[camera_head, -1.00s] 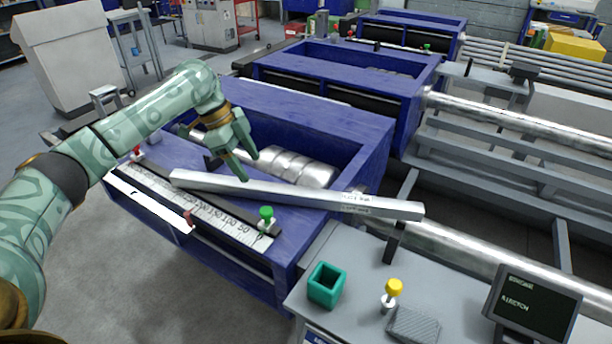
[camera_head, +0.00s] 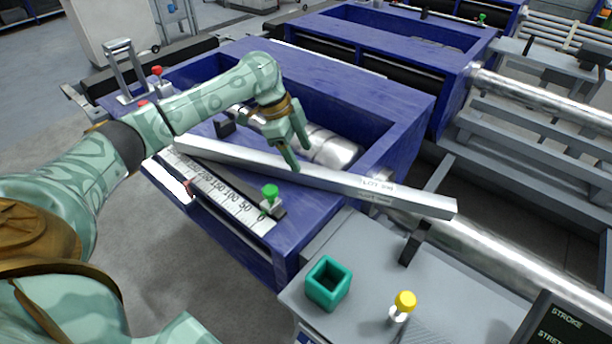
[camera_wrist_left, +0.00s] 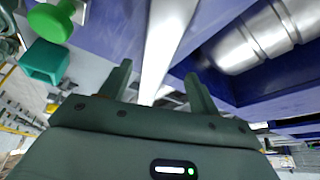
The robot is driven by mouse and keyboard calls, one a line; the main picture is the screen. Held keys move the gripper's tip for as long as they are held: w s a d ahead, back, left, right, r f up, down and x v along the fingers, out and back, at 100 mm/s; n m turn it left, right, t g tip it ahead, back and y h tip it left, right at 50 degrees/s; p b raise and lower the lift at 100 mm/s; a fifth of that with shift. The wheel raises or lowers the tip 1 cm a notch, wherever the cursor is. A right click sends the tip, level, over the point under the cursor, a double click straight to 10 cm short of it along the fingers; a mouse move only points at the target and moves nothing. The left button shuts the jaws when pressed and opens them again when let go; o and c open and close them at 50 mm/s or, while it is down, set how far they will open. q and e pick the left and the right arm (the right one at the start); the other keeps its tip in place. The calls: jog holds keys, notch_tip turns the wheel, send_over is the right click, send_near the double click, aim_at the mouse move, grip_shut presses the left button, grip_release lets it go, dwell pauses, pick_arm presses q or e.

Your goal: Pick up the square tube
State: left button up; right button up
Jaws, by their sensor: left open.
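The square tube (camera_head: 345,184) is a long grey metal bar with lettering near its right end. It lies slanted across the blue machine (camera_head: 330,238), and its right end reaches out over the grey bench. My left gripper (camera_head: 292,160) is open, with its fingers pointing down at the tube's middle. In the left wrist view the tube (camera_wrist_left: 162,50) runs between the two spread fingers of the left gripper (camera_wrist_left: 158,85). I cannot tell whether a finger touches the tube. My right gripper is not in view.
A printed scale (camera_head: 235,205) with a green knob (camera_head: 270,193) lies along the machine's front edge. A steel roller (camera_head: 330,148) sits behind the tube. The grey bench holds a teal square cup (camera_head: 328,284), a yellow-topped knob (camera_head: 404,302) and a dark display (camera_head: 565,325).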

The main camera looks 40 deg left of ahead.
aim_at(304, 167)
pick_arm(q)
jog(key=b+x, duration=0.2)
jog(key=x, duration=0.2)
jog(key=shift+s+a+f+b, duration=0.2)
jog(key=shift+s+f+b, duration=0.2)
jog(key=shift+f, duration=0.1)
jog(key=shift+w+d+f, duration=0.15)
jog(key=shift+w+f, duration=0.05)
jog(key=shift+f, duration=0.15)
jog(key=shift+r, duration=0.2)
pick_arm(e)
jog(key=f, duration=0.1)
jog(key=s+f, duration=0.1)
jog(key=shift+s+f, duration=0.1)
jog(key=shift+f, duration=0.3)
pick_arm(q)
jog(key=c, duration=1.3)
grip_shut()
jog(key=shift+r, duration=0.1)
